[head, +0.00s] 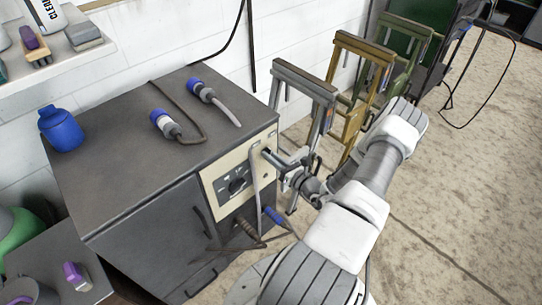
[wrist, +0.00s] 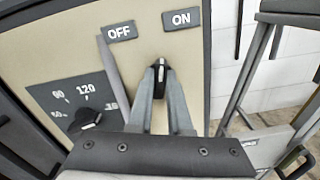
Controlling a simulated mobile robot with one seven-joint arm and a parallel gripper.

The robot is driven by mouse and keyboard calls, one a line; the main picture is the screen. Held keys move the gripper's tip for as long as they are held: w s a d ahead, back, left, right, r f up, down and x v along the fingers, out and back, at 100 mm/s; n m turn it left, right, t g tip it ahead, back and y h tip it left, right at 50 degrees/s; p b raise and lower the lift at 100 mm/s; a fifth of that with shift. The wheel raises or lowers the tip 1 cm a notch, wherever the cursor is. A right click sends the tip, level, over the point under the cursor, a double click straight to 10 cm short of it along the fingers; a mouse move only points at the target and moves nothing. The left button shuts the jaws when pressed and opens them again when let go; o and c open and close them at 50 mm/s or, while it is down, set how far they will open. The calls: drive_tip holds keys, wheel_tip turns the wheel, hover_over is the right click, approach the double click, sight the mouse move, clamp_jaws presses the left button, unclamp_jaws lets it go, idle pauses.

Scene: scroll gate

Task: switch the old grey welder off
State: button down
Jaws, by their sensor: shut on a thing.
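The old grey welder (head: 110,185) is a dark grey cabinet with a beige control panel (head: 212,176) on its front. In the wrist view, the panel has an OFF label (wrist: 119,32) at left and an ON label (wrist: 182,19) at right. A black switch knob (wrist: 160,82) with a white mark sits below and between the labels. It stands nearly upright, the mark toward the top. My gripper (wrist: 161,76) is shut on this knob, one finger on each side. In the head view my gripper (head: 275,158) reaches the panel's right side from the right.
A numbered dial with a black knob (wrist: 88,120) is left of the switch. Blue-ended plugs (head: 165,124) and a blue container (head: 61,129) are on the welder's top. Cables hang by the panel. Folding metal stands (head: 300,82) are beyond my arm. Floor at right is open.

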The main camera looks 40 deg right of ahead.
drive_tip(key=n+b, duration=0.1)
drive_tip(key=n, duration=1)
drive_tip(key=shift+s+a+f, duration=0.1)
idle(0.4)
drive_tip(key=c, duration=0.8)
unclamp_jaws()
drive_tip(key=shift+c, duration=0.2)
drive_tip(key=s+d, duration=0.1)
drive_tip(key=s, duration=1.6)
drive_tip(key=shift+s+d, duration=0.15)
drive_tip(key=shift+d, duration=0.05)
